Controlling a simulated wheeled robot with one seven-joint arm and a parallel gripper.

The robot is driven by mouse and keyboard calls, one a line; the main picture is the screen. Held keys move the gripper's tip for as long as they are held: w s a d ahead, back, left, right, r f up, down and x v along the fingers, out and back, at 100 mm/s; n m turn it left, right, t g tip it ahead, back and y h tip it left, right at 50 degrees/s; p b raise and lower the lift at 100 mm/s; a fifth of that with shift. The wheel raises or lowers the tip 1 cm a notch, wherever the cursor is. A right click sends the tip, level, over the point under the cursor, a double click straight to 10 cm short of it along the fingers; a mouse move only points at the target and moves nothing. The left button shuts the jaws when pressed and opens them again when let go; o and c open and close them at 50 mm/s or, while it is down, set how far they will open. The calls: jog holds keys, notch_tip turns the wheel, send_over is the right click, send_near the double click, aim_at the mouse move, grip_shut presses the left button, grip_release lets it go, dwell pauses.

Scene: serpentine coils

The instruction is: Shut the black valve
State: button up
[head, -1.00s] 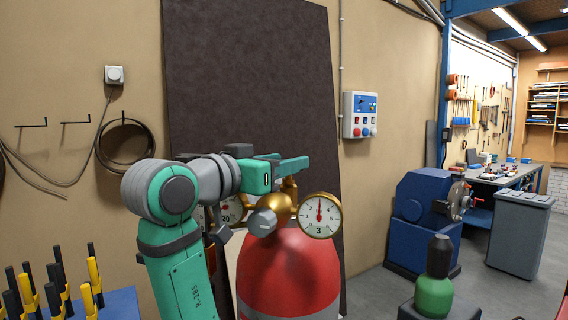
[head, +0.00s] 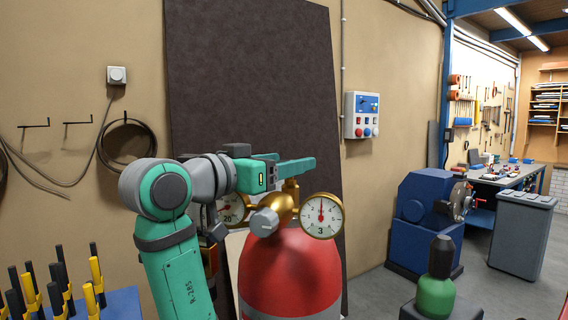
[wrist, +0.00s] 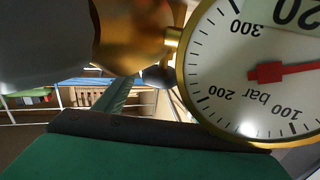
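A red gas cylinder (head: 290,270) stands upright with a brass regulator (head: 284,207) on top. The regulator has a light grey knob (head: 264,221) facing me and a round gauge (head: 321,216); a second gauge (head: 232,208) is partly hidden. I cannot make out a black valve in the head view; a small dark round part (wrist: 158,76) beside the brass in the wrist view may be it. My gripper (head: 300,168) is at the regulator's top, pointing right, close to the brass. A finger (wrist: 115,97) shows in the wrist view; its opening is unclear.
A dark panel (head: 250,80) leans on the wall behind the cylinder. A green bottle (head: 436,285) stands at lower right. A tool rack (head: 62,285) is at lower left.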

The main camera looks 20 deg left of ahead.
jog(key=shift+s, duration=0.1)
jog(key=v, duration=1)
jog(key=shift+s, duration=0.35)
jog(key=shift+a, duration=0.15)
